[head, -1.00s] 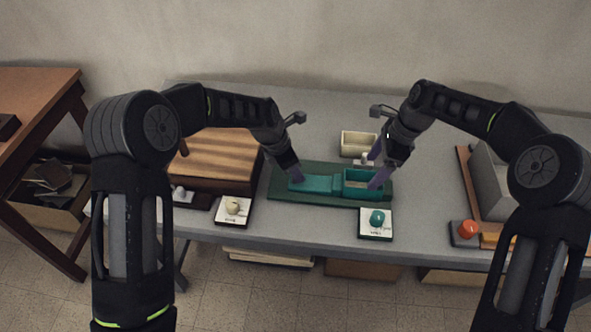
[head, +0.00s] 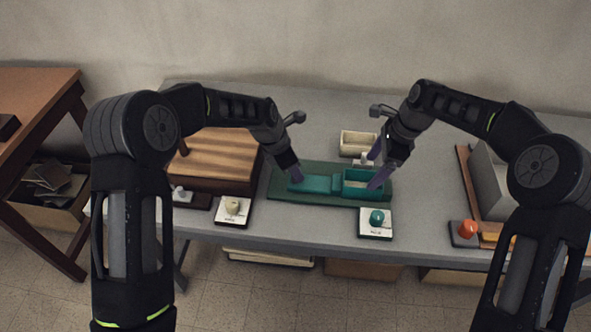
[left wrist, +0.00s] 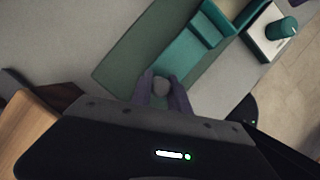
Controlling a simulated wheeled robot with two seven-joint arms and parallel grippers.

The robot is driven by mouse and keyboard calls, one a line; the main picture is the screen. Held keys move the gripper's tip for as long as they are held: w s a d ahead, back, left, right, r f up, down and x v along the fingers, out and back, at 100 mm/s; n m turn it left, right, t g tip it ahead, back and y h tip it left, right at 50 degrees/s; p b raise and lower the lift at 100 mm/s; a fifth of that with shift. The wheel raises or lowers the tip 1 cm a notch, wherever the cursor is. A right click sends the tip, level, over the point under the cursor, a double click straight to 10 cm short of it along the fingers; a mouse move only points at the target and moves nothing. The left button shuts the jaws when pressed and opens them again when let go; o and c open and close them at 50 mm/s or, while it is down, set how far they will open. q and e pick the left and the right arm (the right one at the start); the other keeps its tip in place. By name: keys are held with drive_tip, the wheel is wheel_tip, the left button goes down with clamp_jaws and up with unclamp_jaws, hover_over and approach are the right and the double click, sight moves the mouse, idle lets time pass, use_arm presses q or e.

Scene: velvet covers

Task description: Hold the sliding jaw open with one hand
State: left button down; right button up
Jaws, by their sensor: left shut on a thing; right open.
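A teal sliding jaw (head: 316,184) lies on a dark green base (head: 328,199) on the grey table. A teal open box (head: 362,191) stands at the base's right end. My left gripper (head: 296,177) is at the left end of the jaw. In the left wrist view its fingers (left wrist: 162,90) are shut on a small grey rounded knob (left wrist: 161,85) by the teal slide (left wrist: 188,62). What lies between the right fingers is hard to make out.
A cream box (head: 357,142) stands behind the base. A teal knob on a white block (head: 376,223) and a cream knob on another (head: 233,210) sit at the front edge. A wooden block (head: 215,160) is left, an orange knob (head: 468,229) right.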

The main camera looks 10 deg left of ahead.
use_arm(q)
drive_tip(key=shift+w+a, duration=0.1)
drive_tip(key=shift+a, duration=1.55)
